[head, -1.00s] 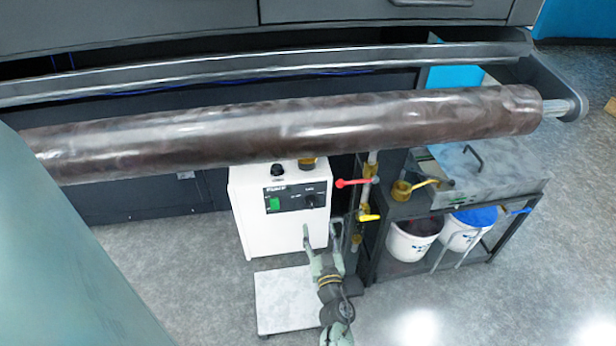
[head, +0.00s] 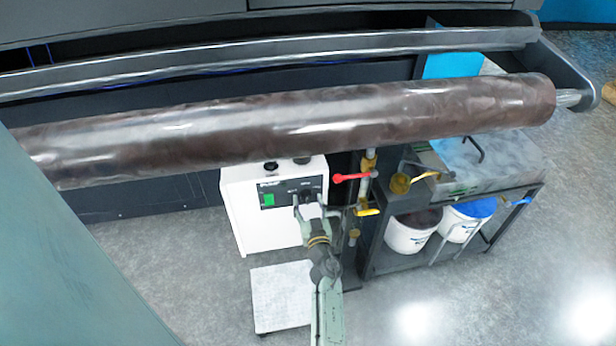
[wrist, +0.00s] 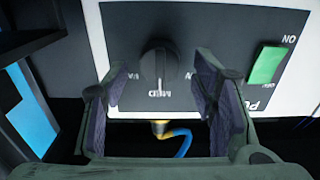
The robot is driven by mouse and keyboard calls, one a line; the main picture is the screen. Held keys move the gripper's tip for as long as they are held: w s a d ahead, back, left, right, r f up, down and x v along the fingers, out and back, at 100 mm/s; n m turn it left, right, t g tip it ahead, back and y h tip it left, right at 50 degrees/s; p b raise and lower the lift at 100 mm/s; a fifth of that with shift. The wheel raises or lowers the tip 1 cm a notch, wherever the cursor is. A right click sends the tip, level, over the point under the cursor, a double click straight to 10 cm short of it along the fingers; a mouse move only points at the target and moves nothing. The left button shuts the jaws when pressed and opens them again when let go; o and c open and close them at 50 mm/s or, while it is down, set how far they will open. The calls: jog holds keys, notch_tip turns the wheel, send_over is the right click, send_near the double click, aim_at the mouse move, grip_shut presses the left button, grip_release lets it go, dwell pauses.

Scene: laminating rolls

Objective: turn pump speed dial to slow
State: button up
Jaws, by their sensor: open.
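The white pump box (head: 268,230) stands below the long dark roll, with a dark control panel on its front. In the wrist view the panel (wrist: 215,30) appears upside down. Its round black speed dial (wrist: 156,58) has a pale pointer line at the MED mark; labels at either side are partly covered by my fingers. My gripper (wrist: 161,70) is open, one finger on each side of the dial, with gaps showing between fingers and knob. In the head view my gripper (head: 307,198) is at the panel's right part and largely hides the dial.
A green switch (wrist: 267,64) sits beside the dial. The dark roll (head: 300,122) hangs above the box. A red-handled valve (head: 352,177) and a yellow-handled valve (head: 366,212) stand close right. A rack with buckets (head: 414,238) is farther right.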

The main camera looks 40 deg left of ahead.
jog(key=shift+w+a, duration=0.25)
jog(key=shift+a, duration=0.1)
jog(key=shift+c, duration=0.3)
jog(key=c, duration=1.1)
